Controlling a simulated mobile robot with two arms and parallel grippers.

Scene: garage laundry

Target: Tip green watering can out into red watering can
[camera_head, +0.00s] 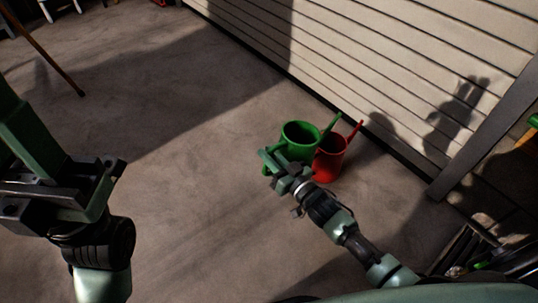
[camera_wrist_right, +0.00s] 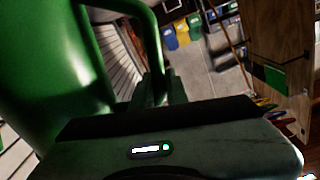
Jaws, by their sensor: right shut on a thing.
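The green watering can (camera_head: 299,151) is at the centre of the head view, its opening facing up and its spout pointing up and right. The red watering can (camera_head: 329,160) is just right of it, partly hidden behind it; its spout also points up and right. My right gripper (camera_head: 277,166) is shut on the green can at its near left side. In the right wrist view the green can (camera_wrist_right: 45,60) fills the left, and its handle runs down to the jaws (camera_wrist_right: 155,95). I cannot tell whether the cans touch. My left gripper (camera_head: 70,190) is at the left, its jaws unclear.
A slatted wall (camera_head: 390,75) runs behind the cans. Concrete floor (camera_head: 190,200) to the left of the cans is clear. Dark clutter (camera_head: 490,255) lies at the lower right. The wrist view shows coloured bins (camera_wrist_right: 182,35) and a wooden cabinet (camera_wrist_right: 280,40) farther off.

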